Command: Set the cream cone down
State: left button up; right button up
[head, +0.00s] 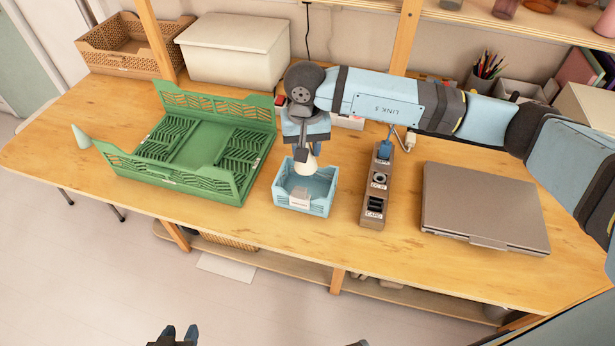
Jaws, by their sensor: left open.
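The cream cone (306,168) is at the back part of a small light-blue crate (289,203). Its top is hidden by my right gripper (307,152), whose arm comes in from the right and points down over the crate. The fingers are at the cone's top; I cannot tell whether they grip it, or whether the cone touches the crate floor. My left gripper (178,334) shows at the bottom edge, open and empty, in front of the table and well away from the cone.
A green crate (240,190) stands left of the small crate, with a pale green cone (80,137) at the table's left edge. A brown socket strip (373,205) and a closed laptop (480,205) lie to the right. The table (330,252) is clear in front.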

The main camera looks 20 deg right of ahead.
notch_tip(320, 180, down, 11)
jog(key=shift+r, duration=0.2)
dwell(0.3)
jog(key=shift+f, duration=0.2)
jog(key=o, duration=0.9)
jog(key=shift+r, duration=0.1)
